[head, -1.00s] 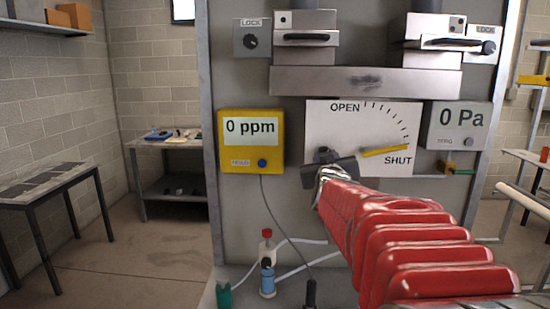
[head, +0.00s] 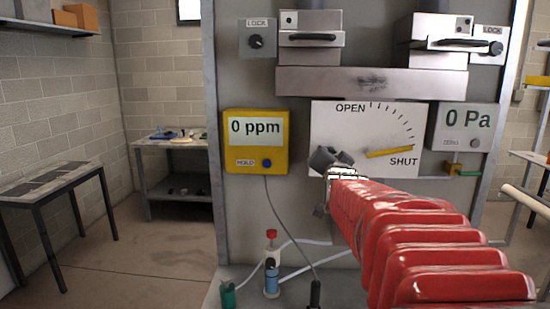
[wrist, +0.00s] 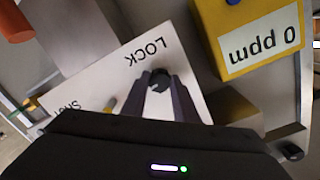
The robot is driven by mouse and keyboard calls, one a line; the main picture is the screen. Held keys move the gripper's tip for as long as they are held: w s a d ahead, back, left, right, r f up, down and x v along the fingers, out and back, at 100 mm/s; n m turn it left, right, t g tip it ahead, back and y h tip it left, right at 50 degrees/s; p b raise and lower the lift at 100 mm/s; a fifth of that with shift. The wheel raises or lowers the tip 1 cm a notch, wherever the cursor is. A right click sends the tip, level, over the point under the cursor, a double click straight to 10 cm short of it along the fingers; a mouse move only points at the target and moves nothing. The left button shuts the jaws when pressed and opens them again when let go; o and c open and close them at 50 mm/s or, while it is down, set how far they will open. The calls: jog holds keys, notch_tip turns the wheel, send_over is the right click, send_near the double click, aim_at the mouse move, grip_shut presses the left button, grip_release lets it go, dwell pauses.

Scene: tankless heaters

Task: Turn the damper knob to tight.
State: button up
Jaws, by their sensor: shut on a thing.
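The white damper plate (head: 335,118) is marked OPEN at the top and SHUT at the lower right, with an arc of ticks. Its yellow pointer (head: 390,152) lies nearly level, just above SHUT. My gripper (head: 330,158) is at the plate's lower left, where it and my red-sleeved arm hide the knob in the head view. In the wrist view the small dark round knob (wrist: 160,80) is between the two fingertips of my gripper (wrist: 160,84), which are shut on it. The word LOCK shows upside down beside the knob there.
A yellow meter (head: 255,160) reading 0 ppm is left of the plate. A grey gauge (head: 460,125) reading 0 Pa is at its right. A metal bar (head: 370,82) runs above. Bottles (head: 271,280) and tubes are below.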

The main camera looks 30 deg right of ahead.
jog(key=m, duration=0.6)
jog(key=shift+s+d, duration=0.15)
jog(key=shift+d, duration=0.05)
dwell(0.5)
jog(key=o, duration=0.8)
jog(key=shift+m, duration=0.3)
jog(key=shift+o, duration=1.3)
jog(key=shift+a+y, duration=0.1)
jog(key=shift+y, duration=0.2)
jog(key=shift+a, duration=0.1)
